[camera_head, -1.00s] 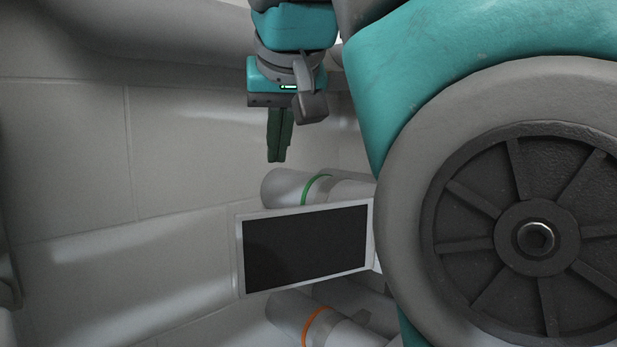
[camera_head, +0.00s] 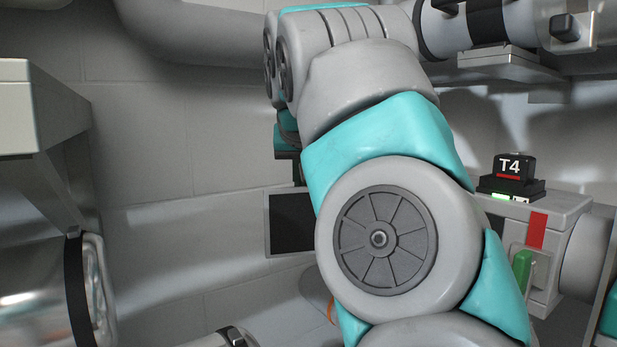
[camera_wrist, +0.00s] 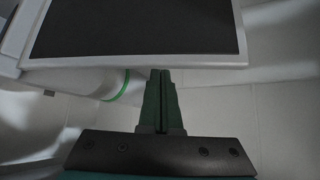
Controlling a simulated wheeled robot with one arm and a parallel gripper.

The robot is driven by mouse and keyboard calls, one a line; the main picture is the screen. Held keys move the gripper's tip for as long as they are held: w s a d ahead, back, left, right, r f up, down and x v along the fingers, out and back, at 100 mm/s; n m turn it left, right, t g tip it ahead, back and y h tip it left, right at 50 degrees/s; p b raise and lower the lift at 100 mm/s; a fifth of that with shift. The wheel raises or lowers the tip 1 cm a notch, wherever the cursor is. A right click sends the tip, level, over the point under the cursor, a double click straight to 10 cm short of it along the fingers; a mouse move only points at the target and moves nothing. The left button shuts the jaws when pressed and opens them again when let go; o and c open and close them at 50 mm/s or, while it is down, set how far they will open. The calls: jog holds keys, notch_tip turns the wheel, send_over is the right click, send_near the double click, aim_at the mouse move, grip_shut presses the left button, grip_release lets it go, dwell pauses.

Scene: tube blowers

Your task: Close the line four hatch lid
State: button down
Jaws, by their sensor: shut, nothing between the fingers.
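A black tag marked T4 (camera_head: 508,167) sits on a pale grey housing (camera_head: 545,222) at the right of the head view. The housing has a red stripe (camera_head: 536,230) and a green handle (camera_head: 522,270) on its front. I cannot clearly make out the hatch lid or whether it is open. My gripper (camera_wrist: 160,72) is shut and empty, its green fingers together. In the head view my arm hides most of it. Its fingertips appear just below a dark panel with a pale frame (camera_wrist: 135,30); contact cannot be told. That dark panel also shows in the head view (camera_head: 290,225), partly behind my arm.
A pale tube with a green ring (camera_wrist: 117,86) runs beside the panel. A shiny metal cylinder (camera_head: 35,290) and a pale ledge (camera_head: 35,110) stand at the left of the head view. Pipes (camera_head: 200,35) cross the top. Bare wall (camera_head: 165,160) shows left of my arm.

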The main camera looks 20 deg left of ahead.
jog(key=shift+s, duration=0.15)
dwell(0.4)
jog(key=shift+s+n+y, duration=0.15)
jog(key=shift+n+y, duration=0.15)
jog(key=shift+n, duration=0.1)
